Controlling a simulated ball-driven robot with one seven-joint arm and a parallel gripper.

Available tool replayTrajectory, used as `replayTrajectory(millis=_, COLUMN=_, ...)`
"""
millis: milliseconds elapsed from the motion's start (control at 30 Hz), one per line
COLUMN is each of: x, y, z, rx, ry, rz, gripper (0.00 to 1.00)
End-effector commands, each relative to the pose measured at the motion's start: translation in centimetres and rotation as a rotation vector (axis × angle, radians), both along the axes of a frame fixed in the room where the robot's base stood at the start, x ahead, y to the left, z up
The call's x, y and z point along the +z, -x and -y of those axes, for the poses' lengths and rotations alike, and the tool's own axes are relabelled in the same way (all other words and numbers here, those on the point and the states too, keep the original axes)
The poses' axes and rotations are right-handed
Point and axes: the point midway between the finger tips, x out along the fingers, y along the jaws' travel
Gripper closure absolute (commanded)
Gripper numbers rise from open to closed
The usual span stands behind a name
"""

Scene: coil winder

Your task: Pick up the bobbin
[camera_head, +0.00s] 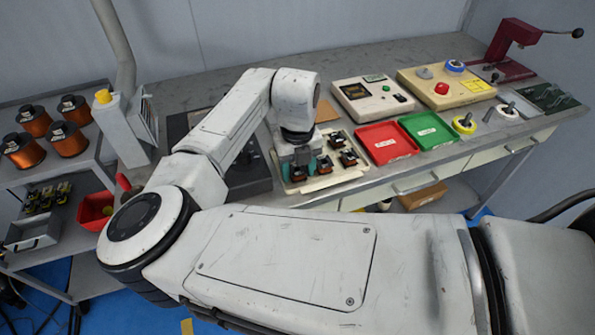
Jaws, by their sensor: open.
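A further bobbin (298,174) shows right at the jaws. I cannot tell whether it is between the fingers or just in front of them. My wrist hides the tray's back left part.
A red tray (387,142) and a green tray (428,130) lie right of the cream tray. Behind them stand two instrument boxes (361,103) (440,98). A dark red press (512,45) is at the far right. Copper wire spools (70,139) stand on the left shelf.

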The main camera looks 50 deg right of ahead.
Motion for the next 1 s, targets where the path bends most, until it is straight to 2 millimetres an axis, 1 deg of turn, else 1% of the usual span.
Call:
replayTrajectory(millis=67, x=0.0, y=0.0, z=0.0, rx=0.0, ry=0.0, rz=0.0, gripper=0.49)
replayTrajectory(millis=400, x=0.0, y=0.0, z=0.0, rx=0.001, ry=0.0, rz=0.0, gripper=0.81)
replayTrajectory(millis=467, x=0.0, y=0.0, z=0.0, rx=0.001, ry=0.0, rz=0.0, gripper=0.86)
replayTrajectory(millis=767, x=0.3, y=0.0, z=0.0, rx=0.001, ry=0.0, rz=0.0, gripper=0.86)
replayTrajectory(millis=867, x=0.8, y=0.0, z=0.0, rx=0.001, ry=0.001, rz=0.0, gripper=0.86)
replayTrajectory(millis=967, x=1.7, y=-0.1, z=0.0, rx=0.001, ry=0.002, rz=0.001, gripper=0.86)
replayTrajectory(millis=1000, x=2.4, y=-0.1, z=0.0, rx=0.001, ry=0.003, rz=0.002, gripper=0.86)
